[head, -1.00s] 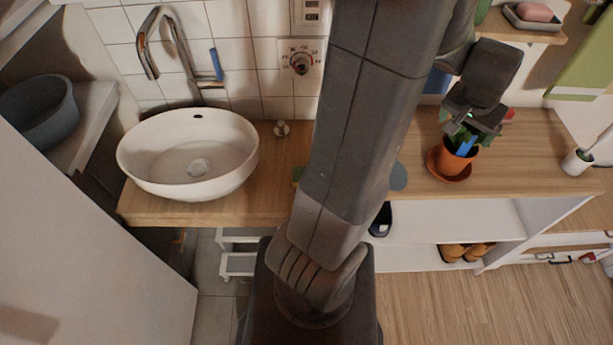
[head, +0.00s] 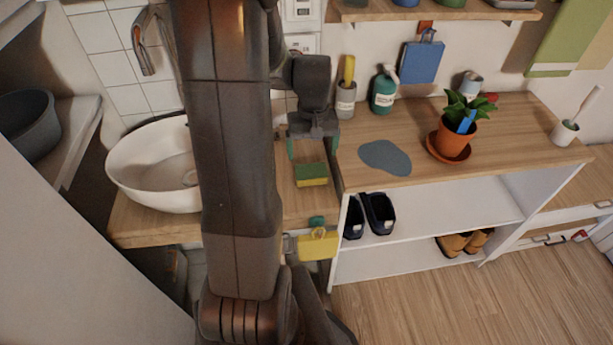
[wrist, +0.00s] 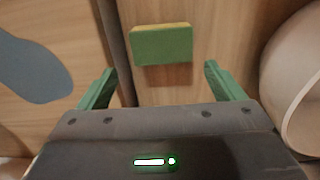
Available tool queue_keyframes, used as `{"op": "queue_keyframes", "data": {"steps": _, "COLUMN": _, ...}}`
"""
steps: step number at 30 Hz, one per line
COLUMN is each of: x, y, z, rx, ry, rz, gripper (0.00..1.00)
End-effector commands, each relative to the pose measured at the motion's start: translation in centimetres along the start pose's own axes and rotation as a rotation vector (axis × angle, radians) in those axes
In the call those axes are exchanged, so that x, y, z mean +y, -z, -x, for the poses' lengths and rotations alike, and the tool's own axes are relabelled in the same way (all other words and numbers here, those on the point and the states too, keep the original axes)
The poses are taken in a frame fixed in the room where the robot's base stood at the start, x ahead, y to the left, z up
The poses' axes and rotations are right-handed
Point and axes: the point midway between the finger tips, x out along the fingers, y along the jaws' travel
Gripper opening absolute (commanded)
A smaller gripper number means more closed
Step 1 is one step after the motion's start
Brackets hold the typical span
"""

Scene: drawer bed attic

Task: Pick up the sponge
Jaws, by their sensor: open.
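The sponge (head: 311,174), green on top with a yellow side, lies on the wooden counter to the right of the white basin. In the wrist view the sponge (wrist: 162,45) lies ahead of the fingertips, roughly centred between them. My gripper (head: 314,150) is above the counter, just behind the sponge in the head view. In the wrist view my gripper (wrist: 160,85) has its two green fingers wide apart with nothing between them. The sponge is apart from both fingers.
The basin (head: 150,165) stands left of the sponge, partly hidden by my arm. A grey-blue mat (head: 385,157), a potted plant (head: 456,137), a soap bottle (head: 383,90) and a grey cup (head: 346,99) are on the right. A yellow item (head: 318,245) hangs below the counter's front edge.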

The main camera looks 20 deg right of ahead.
Motion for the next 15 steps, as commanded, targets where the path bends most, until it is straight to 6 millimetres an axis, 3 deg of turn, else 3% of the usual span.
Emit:
{"op": "queue_keyframes", "data": {"steps": 3, "x": 0.0, "y": 0.0, "z": -1.8, "rx": -0.002, "ry": 0.000, "rz": 0.000, "gripper": 0.88}}
{"op": "queue_keyframes", "data": {"steps": 10, "x": -0.1, "y": 0.1, "z": -3.2, "rx": 0.000, "ry": 0.000, "rz": 0.000, "gripper": 0.88}}
{"op": "queue_keyframes", "data": {"steps": 15, "x": -0.3, "y": 0.4, "z": -5.5, "rx": -0.003, "ry": 0.001, "rz": -0.001, "gripper": 0.88}}
